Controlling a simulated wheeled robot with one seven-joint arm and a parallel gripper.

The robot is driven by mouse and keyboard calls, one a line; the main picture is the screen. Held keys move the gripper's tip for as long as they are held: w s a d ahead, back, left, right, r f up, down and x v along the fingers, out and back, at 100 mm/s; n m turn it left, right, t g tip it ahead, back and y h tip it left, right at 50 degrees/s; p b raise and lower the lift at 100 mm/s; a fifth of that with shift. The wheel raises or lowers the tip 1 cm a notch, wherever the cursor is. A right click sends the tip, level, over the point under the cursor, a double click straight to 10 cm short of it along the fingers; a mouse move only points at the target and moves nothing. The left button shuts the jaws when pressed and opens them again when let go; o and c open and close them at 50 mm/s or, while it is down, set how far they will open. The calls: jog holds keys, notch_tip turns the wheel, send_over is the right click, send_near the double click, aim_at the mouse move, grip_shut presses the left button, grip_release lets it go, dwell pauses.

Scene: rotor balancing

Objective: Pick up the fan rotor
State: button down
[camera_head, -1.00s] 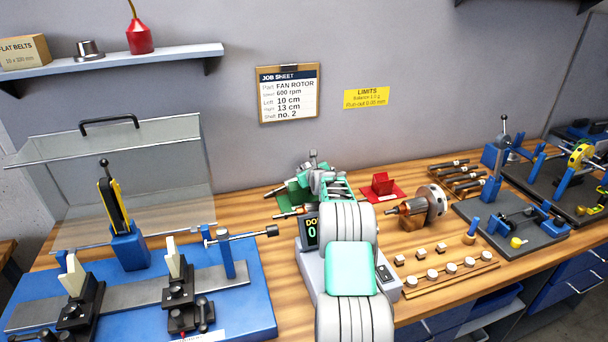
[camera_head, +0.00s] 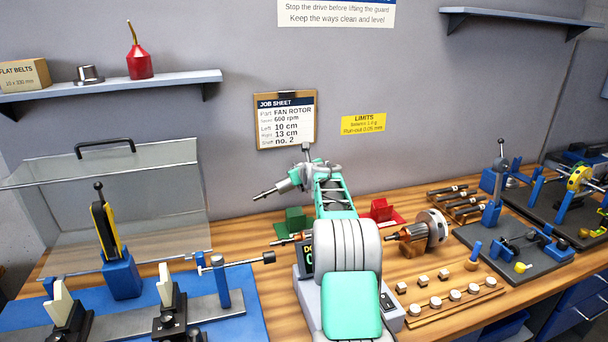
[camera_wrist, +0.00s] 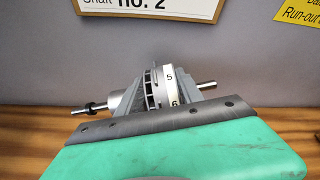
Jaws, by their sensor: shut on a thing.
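The fan rotor (camera_head: 279,186) is a grey finned wheel on a steel shaft, held above the bench in front of the wall. In the wrist view the rotor (camera_wrist: 157,87) sits between the two grey fingers, with a white numbered band showing 5 and 6. Its shaft sticks out on both sides, roughly level across the wrist picture. My gripper (camera_head: 304,177) is shut on the rotor's body; it also shows in the wrist view (camera_wrist: 165,92). My arm hides part of the bench below it.
A green stand (camera_head: 295,219) and a red stand (camera_head: 381,210) stand on the bench behind my arm. A copper-wound rotor (camera_head: 418,234) rests on a wooden cradle at right. The blue balancing machine (camera_head: 240,330) with its clear guard (camera_head: 165,205) is at left. The job sheet (camera_head: 286,120) hangs behind.

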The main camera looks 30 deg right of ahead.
jog(key=s+a+b, duration=0.4)
jog(key=a, duration=1.1)
jog(key=shift+r, duration=0.4)
